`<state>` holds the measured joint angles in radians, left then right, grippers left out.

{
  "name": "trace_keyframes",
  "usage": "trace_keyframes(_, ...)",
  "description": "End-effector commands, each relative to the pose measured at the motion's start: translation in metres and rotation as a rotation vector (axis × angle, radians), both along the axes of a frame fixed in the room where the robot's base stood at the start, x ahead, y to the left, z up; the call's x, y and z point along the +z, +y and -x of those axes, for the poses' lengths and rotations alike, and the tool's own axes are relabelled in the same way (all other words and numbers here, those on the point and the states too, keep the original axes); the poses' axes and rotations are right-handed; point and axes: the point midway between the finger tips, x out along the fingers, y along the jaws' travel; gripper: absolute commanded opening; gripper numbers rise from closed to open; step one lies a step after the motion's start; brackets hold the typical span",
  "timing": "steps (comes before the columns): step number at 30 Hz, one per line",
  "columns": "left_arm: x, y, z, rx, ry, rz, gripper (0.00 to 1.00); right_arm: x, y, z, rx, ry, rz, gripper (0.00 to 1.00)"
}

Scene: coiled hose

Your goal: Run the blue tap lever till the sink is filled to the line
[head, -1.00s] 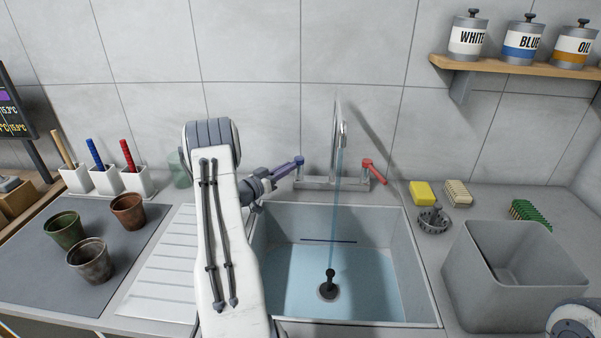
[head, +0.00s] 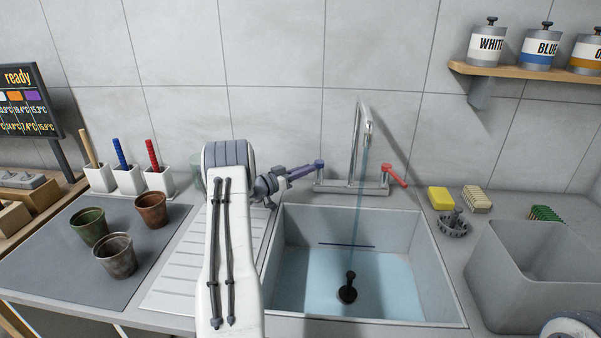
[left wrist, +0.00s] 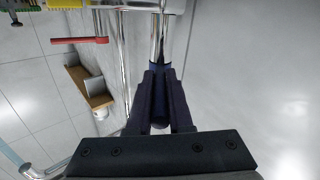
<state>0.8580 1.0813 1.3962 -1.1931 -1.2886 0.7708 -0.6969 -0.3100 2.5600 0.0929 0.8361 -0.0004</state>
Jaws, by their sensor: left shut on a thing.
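The blue tap lever (head: 303,171) extends left from the tap base. My left gripper (head: 287,178) is shut on it; in the left wrist view the fingers (left wrist: 160,104) close around the blue lever (left wrist: 160,73). A thin stream of water (head: 361,190) runs from the chrome spout (head: 365,130) into the sink (head: 441,275). Pale blue water (head: 395,290) covers the sink floor around the black plug (head: 347,293). The dark fill line (head: 347,245) is on the back wall, its edge close to the water surface. My right gripper is not seen.
The red tap lever (head: 396,176) is right of the spout. A grey bin (head: 525,285), yellow sponge (head: 440,198) and metal strainer (head: 453,226) are at the right. Pots (head: 115,257) stand on a dark mat at the left. A screen (head: 25,98) reads "ready".

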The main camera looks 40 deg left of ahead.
Motion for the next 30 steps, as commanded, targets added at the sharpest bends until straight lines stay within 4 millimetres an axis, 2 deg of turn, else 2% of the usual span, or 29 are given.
trace_keyframes(2, 0.003, -0.001, 0.000, -0.005, -0.006, -0.004, 0.00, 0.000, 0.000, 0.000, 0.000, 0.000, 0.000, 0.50)
trace_keyframes(3, 0.003, 0.000, 0.000, -0.004, -0.006, -0.004, 0.34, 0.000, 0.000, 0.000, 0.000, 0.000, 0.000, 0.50)
trace_keyframes(4, 0.003, 0.000, 0.000, -0.004, -0.005, -0.004, 0.45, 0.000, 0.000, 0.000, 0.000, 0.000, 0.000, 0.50)
trace_keyframes(5, 0.002, 0.001, 0.001, -0.003, -0.005, -0.004, 0.48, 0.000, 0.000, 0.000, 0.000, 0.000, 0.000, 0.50)
trace_keyframes(14, 0.000, 0.001, 0.002, -0.003, -0.002, -0.002, 0.48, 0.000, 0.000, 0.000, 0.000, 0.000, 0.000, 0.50)
trace_keyframes(17, -0.001, 0.002, 0.008, -0.002, -0.001, -0.001, 0.48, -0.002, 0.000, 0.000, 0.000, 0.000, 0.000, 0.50)
trace_keyframes(30, -0.001, 0.022, 0.084, -0.002, -0.002, -0.003, 0.48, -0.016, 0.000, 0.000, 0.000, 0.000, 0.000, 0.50)
